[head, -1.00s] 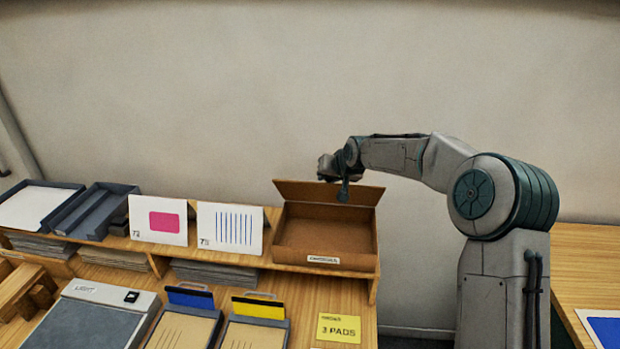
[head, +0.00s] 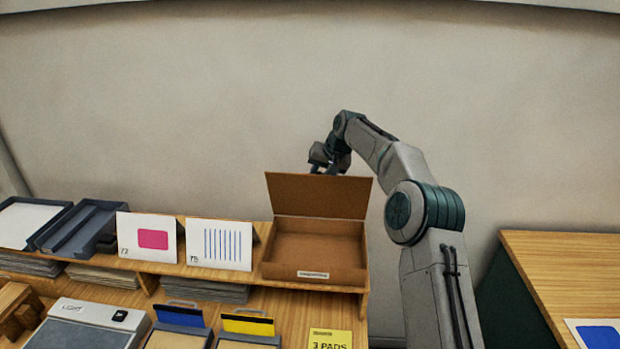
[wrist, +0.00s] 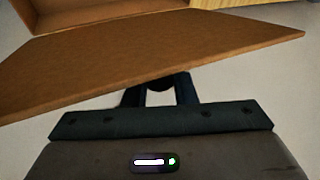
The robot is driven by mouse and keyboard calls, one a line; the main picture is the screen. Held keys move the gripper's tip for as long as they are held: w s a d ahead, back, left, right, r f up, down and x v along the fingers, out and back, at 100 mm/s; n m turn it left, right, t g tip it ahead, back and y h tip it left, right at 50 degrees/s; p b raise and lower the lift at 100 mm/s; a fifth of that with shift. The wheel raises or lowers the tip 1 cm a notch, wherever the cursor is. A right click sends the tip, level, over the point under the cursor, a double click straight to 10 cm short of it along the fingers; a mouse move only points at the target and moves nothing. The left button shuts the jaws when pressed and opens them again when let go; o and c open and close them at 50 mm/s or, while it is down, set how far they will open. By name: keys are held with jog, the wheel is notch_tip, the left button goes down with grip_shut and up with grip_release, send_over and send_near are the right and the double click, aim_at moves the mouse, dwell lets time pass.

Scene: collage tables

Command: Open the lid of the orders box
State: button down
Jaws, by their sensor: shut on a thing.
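The orders box (head: 315,262) is a brown tray-like box with a small white label on its front, on the raised shelf. Its lid (head: 318,195) stands up along the back edge, steeply raised, and the box's inside shows, with nothing seen in it. My gripper (head: 328,170) is behind the lid's top edge. In the wrist view the lid (wrist: 150,58) crosses the picture, and my two fingers (wrist: 159,90) are shut around a small dark round part at its edge. The fingertips are partly hidden by the lid.
Two standing cards, one with a pink patch (head: 152,239) and one with blue stripes (head: 220,245), stand left of the box. Grey trays (head: 75,228) are farther left. A yellow pad sign (head: 330,340) is in front. The wall is behind.

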jog(key=shift+f, duration=0.1)
dwell(0.5)
jog(key=c, duration=1.2)
grip_release()
jog(key=b+v, duration=0.1)
jog(key=v, duration=1.3)
jog(key=shift+w+b, duration=0.2)
jog(key=shift+b, duration=0.15)
jog(key=shift+a, duration=0.1)
